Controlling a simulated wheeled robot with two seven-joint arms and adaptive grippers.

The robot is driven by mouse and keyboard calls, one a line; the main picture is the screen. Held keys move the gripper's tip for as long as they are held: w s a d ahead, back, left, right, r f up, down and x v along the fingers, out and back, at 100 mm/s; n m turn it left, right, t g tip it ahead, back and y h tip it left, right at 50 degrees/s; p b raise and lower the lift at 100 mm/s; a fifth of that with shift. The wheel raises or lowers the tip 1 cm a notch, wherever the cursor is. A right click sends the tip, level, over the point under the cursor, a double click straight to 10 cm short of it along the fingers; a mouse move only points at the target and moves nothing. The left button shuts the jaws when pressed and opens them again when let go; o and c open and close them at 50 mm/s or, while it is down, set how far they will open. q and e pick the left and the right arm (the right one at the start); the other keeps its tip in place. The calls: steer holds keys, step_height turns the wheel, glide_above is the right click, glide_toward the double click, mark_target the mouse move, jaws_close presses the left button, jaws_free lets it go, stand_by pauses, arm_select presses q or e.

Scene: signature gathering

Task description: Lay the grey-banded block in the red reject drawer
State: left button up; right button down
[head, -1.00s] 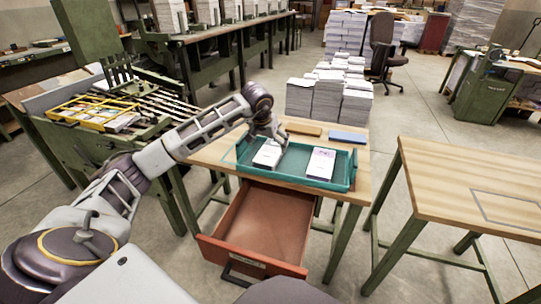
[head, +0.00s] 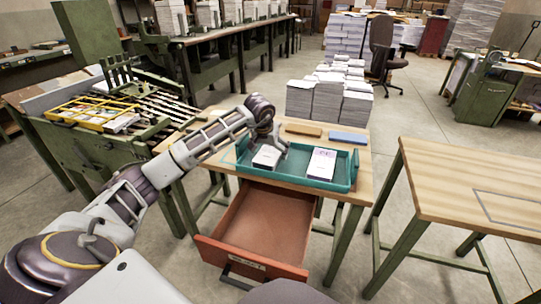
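Two white blocks lie in a teal tray (head: 300,181) on the small wooden table. The left block (head: 265,157) is partly behind my gripper; the right block (head: 321,163) has a faint pinkish mark on top. Grey bands are too small to make out. My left gripper (head: 277,147) points down at the left block, at its far right side. Whether its fingers are apart or closed on the block is unclear. The red reject drawer (head: 262,222) stands pulled open below the tray, and it is empty. My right gripper is out of view.
A brown block (head: 304,130) and a blue block (head: 348,138) lie behind the tray. Paper stacks (head: 328,100) stand behind the table. A second wooden table (head: 440,180) with an outlined rectangle is at the right. A green machine (head: 100,145) stands at the left.

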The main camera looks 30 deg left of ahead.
mark_target(272, 149)
arm_select(q)
steer(key=c, duration=1.2)
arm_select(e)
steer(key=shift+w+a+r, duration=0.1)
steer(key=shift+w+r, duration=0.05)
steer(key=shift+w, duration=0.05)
arm_select(q)
steer(key=shift+r, duration=0.2)
steer(key=shift+r, duration=0.5)
step_height(272, 149, up, 3)
steer(key=shift+r+p, duration=0.1)
steer(key=shift+p, duration=0.55)
step_height(272, 149, up, 4)
steer(key=shift+r+p, duration=0.1)
steer(key=shift+p, duration=0.5)
steer(key=shift+r, duration=0.65)
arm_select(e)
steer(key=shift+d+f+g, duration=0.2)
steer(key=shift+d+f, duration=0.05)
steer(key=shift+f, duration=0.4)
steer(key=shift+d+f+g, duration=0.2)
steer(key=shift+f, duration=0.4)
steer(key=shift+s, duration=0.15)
